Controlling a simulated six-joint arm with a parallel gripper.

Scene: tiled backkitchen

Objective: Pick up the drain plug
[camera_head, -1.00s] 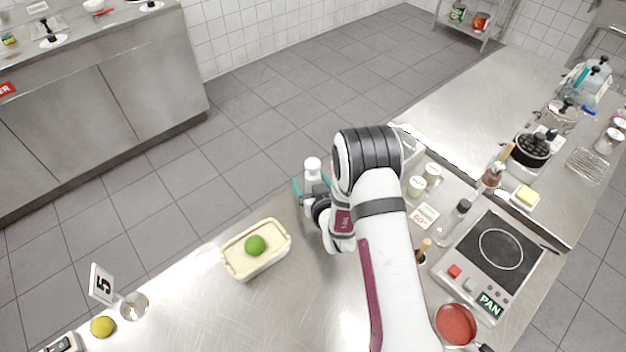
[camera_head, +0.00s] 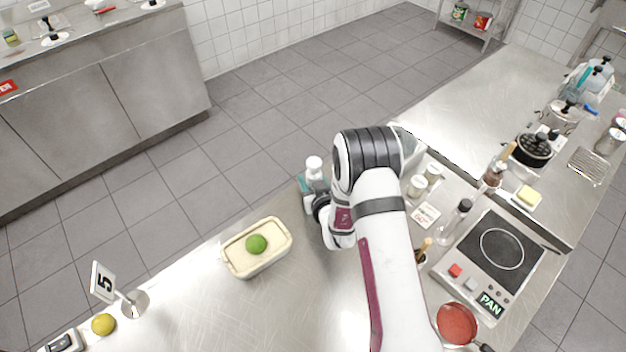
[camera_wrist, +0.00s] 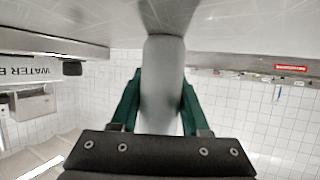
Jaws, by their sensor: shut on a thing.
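My gripper (camera_wrist: 158,98) is shut on a white bottle-like thing (camera_head: 314,166), with its green fingers on either side. In the head view it stands at the far edge of the near steel counter, partly hidden by my gripper and arm. In the wrist view the held thing shows as a smooth pale grey, rounded body (camera_wrist: 163,75) between the fingers. I cannot make out a drain plug for certain in either view, and I cannot tell whether the held thing touches the counter.
A cream tub (camera_head: 268,262) with a green lime (camera_head: 256,244) stands left of my gripper. White-lidded jars (camera_head: 417,186), a bottle (camera_head: 460,213) and a hotplate (camera_head: 490,260) are on the right. A number stand (camera_head: 135,303) and a lemon (camera_head: 103,324) are at lower left.

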